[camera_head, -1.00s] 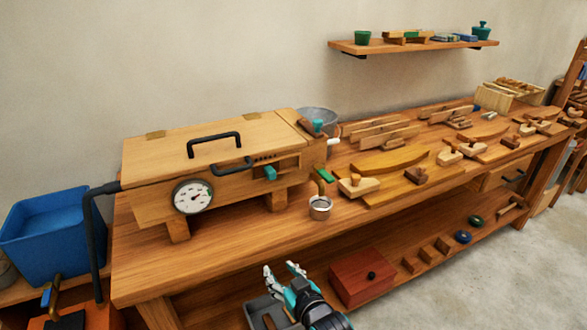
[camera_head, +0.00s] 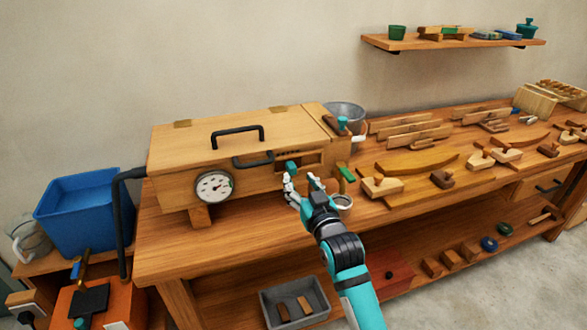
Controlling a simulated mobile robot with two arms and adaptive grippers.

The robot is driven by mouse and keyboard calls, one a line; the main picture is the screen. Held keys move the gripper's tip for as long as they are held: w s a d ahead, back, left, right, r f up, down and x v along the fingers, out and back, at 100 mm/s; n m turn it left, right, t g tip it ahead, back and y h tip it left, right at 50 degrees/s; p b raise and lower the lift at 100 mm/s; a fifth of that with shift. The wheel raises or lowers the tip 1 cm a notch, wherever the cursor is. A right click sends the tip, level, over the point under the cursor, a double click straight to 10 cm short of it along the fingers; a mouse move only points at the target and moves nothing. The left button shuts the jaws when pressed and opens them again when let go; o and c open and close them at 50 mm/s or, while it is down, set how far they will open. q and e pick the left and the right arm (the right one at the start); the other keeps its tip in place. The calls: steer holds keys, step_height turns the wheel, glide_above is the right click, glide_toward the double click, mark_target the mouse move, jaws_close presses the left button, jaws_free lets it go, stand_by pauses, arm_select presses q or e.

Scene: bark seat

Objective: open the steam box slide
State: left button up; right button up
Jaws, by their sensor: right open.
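The wooden steam box (camera_head: 235,147) stands on the bench, with its lid down. A teal slide knob (camera_head: 291,167) sits in the slot on the right part of its front face, toward the slot's left end. Small dark marks lie above the slot. My right gripper (camera_head: 302,182) is open and empty, just in front of and below the knob. Its fingers point up toward the box and seem apart from the knob, though the exact gap is hard to tell. My left gripper is out of view.
A round dial (camera_head: 214,187) and black handles are on the box. A small metal cup (camera_head: 342,203) stands close to the right of my gripper, and a green-handled lever (camera_head: 347,174) is above it. A black pipe (camera_head: 122,225) runs down at the left.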

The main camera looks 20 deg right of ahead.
mark_target(294, 172)
steer(key=w, duration=0.5)
steer(key=shift+w+a, duration=0.1)
steer(key=shift+w, duration=0.15)
jaws_close()
